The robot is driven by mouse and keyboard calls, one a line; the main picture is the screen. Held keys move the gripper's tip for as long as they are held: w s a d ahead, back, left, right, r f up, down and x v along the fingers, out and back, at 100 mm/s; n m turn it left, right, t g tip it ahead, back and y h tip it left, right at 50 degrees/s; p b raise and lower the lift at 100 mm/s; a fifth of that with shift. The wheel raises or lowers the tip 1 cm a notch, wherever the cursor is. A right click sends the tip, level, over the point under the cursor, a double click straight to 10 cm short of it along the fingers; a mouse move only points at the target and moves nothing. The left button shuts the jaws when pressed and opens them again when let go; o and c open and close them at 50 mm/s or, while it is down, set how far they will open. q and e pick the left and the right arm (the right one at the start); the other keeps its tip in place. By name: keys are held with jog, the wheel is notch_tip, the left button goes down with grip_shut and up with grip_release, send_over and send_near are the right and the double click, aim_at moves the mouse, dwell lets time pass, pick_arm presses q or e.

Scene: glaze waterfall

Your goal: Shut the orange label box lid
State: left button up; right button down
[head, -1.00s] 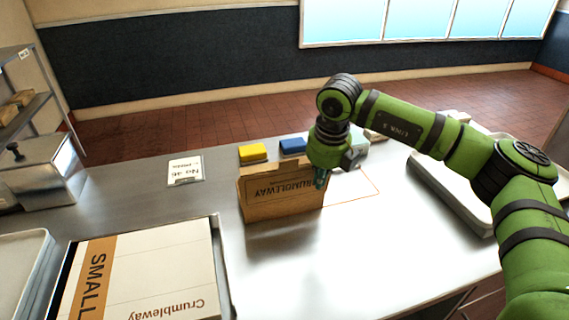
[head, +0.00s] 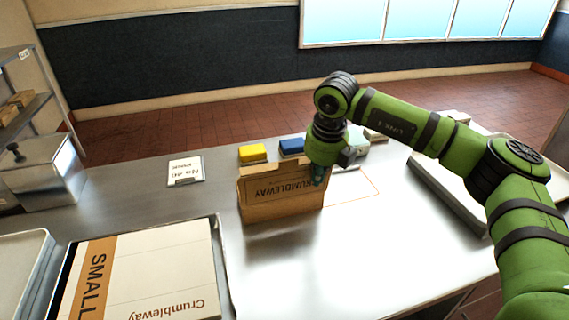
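An orange-brown box (head: 270,208) marked CRUMBLEWAY stands on the steel table, left of centre in the head view. A panel with the lettering stands upright along its near side, with its top edge showing. The inside of the box is mostly hidden behind this panel. My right gripper (head: 319,178) points down at the box's right end, close to the panel's right edge. I cannot tell whether it touches the panel. Its fingers are small and partly hidden, so their opening is unclear. My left gripper does not show.
A yellow block (head: 252,153) and a blue block (head: 291,146) sit behind the box. A white label card (head: 186,170) lies to the left. A large Crumbleway SMALL box (head: 150,275) lies in a tray at front left. A long tray (head: 440,190) is at right. The front middle is clear.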

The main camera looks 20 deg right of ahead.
jog(key=w+p, duration=0.1)
jog(key=w, duration=0.6)
jog(key=shift+w+d+p, duration=0.2)
jog(key=shift+w+p, duration=0.1)
jog(key=shift+w, duration=0.1)
dwell(0.6)
dwell(0.6)
notch_tip(320, 180, up, 6)
jog(key=p, duration=0.4)
dwell(0.5)
